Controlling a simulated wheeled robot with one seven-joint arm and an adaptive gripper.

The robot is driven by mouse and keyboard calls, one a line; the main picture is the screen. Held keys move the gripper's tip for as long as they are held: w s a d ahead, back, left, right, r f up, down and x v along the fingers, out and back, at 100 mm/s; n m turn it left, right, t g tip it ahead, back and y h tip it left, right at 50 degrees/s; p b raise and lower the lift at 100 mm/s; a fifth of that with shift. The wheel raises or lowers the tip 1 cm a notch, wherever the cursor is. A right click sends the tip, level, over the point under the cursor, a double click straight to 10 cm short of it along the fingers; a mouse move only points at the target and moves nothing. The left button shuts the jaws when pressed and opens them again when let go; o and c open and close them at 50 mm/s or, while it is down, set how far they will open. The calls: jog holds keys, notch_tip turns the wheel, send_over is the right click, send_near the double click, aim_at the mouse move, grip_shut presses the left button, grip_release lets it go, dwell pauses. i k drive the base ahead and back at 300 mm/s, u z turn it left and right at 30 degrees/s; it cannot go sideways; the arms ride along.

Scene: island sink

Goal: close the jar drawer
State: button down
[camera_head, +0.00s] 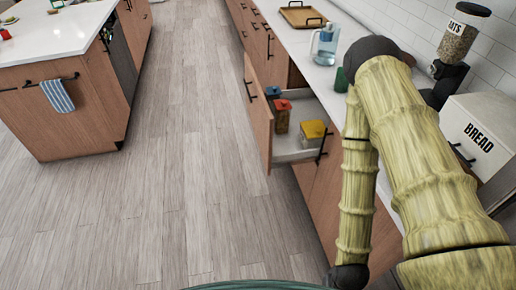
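The jar drawer stands pulled out from the counter at the centre of the view. Its tall wooden front (258,120) faces left and carries a dark bar handle (249,91). Inside its pale tray (290,152) stand a jar with a red lid (281,116), a jar with a yellow lid (312,132) and one with a blue lid (272,92). My bamboo-textured arm bends over the counter at the right, and its thinner part runs down to a dark joint at the bottom edge. My gripper does not show, so its state is hidden.
The counter (326,77) holds a water pitcher (325,45), a wooden tray (301,16), a bread box (477,138) and an oats dispenser (463,36). An island (65,90) with a striped towel (57,95) stands at the left. The floor (180,170) between is clear.

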aim_at(276, 152)
jog(key=z, duration=0.1)
jog(key=k, duration=0.35)
jog(key=u, duration=0.95)
jog(key=i, duration=1)
jog(key=z, duration=0.55)
